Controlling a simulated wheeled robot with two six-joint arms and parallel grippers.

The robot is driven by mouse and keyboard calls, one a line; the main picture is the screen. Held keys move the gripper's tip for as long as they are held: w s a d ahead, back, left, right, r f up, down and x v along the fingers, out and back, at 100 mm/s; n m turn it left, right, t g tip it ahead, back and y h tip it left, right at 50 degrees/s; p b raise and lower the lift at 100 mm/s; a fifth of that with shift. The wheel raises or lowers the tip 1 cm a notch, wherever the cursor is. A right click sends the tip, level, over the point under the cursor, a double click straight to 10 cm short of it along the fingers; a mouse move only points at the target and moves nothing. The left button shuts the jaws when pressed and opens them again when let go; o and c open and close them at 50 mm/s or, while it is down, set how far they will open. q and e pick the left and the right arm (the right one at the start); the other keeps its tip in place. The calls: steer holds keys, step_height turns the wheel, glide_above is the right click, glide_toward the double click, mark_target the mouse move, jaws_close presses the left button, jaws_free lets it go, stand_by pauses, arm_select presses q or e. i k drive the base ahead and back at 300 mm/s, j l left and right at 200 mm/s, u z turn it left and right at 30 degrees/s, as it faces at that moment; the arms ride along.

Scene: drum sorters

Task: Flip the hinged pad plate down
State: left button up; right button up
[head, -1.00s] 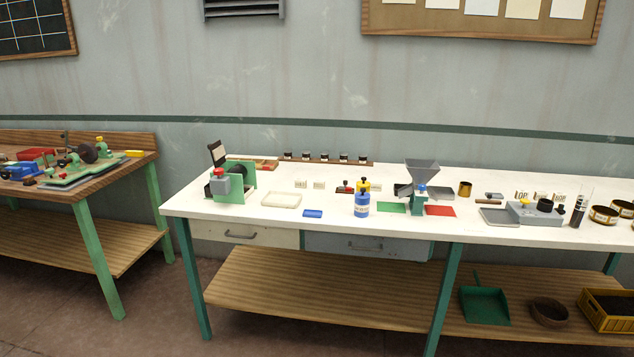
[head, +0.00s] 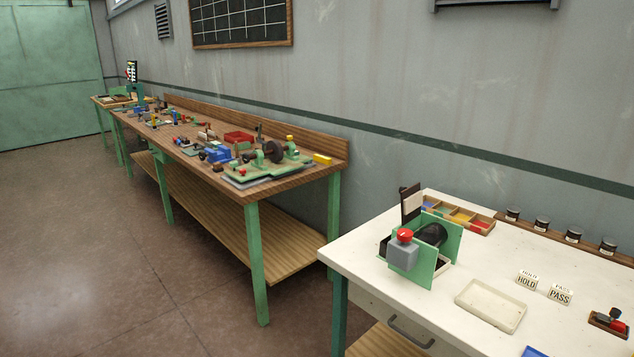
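A dark plate with a pale face (head: 411,204) stands upright at the back left of a small green machine on the white table's left end. It looks like the hinged pad plate, raised; its hinge is too small to make out. The green machine (head: 445,255) has two green side plates with a black drum (head: 432,235) between them. A grey box with a red knob (head: 403,252) sits on its front. Neither of my grippers is in view.
The white table (head: 370,255) carries an empty cream tray (head: 491,304), HOLD and PASS blocks (head: 527,280), a compartment box (head: 460,217) and a rack of dark jars (head: 574,235). A cluttered wooden bench (head: 300,190) stands left. Open floor (head: 100,250) lies at the left front.

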mark_target(411, 197)
steer(key=i+j+u, duration=0.2)
steer(key=i+u, duration=0.2)
steer(key=i+j+u, duration=0.15)
steer(key=i+u, duration=0.95)
steer(key=i+j+z, duration=0.15)
steer(key=i+z, duration=0.15)
steer(key=i, duration=0.25)
steer(key=j+z, duration=0.1)
steer(key=z, duration=0.3)
steer(key=i+j+z, duration=0.15)
steer(key=z, duration=0.25)
steer(key=j+z, duration=0.1)
steer(key=z, duration=0.3)
steer(key=j+z, duration=0.15)
steer(key=z, duration=0.25)
